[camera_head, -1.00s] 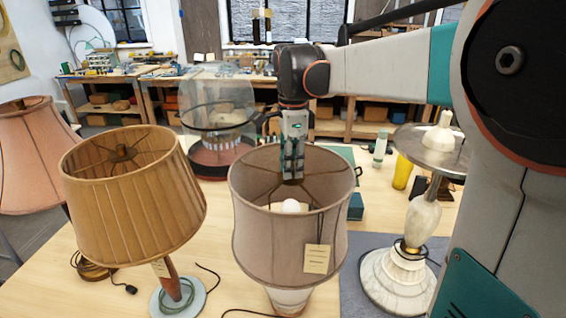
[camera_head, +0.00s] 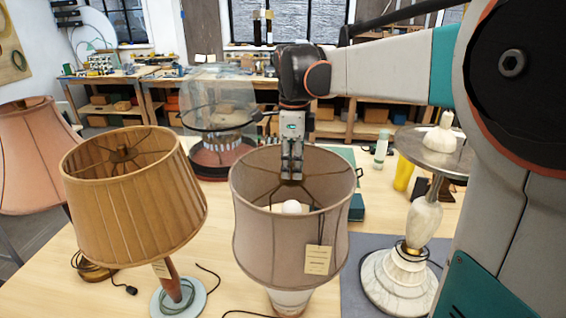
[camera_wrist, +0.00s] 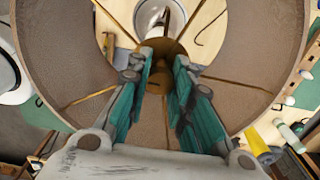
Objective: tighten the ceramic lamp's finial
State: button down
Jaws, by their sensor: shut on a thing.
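The ceramic lamp stands in the middle of the workbench in the head view, with a grey-brown shade (camera_head: 290,240), a tag (camera_head: 318,260) hanging on its front and a white bulb (camera_head: 291,207) inside. My gripper (camera_head: 291,178) points straight down into the top of the shade. In the wrist view, the brass finial (camera_wrist: 160,75) sits at the hub of the shade's spokes, between the fingertips of my gripper (camera_wrist: 160,70). The fingers are shut on it. The finial is hidden behind the fingers in the head view.
A pleated tan lamp (camera_head: 130,200) stands close at the left, and a pink shade (camera_head: 35,155) beyond it. A marble lamp base (camera_head: 400,280) with a metal disc (camera_head: 435,150) stands at the right. A glass dome (camera_head: 215,105) and a yellow cylinder (camera_head: 403,172) are behind.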

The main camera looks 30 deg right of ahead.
aim_at(292, 164)
jog(key=c, duration=1.4)
grip_release()
jog(key=shift+r, duration=0.1)
notch_tip(292, 164, up, 12)
jog(key=shift+f, duration=0.1)
jog(key=shift+f, duration=0.1)
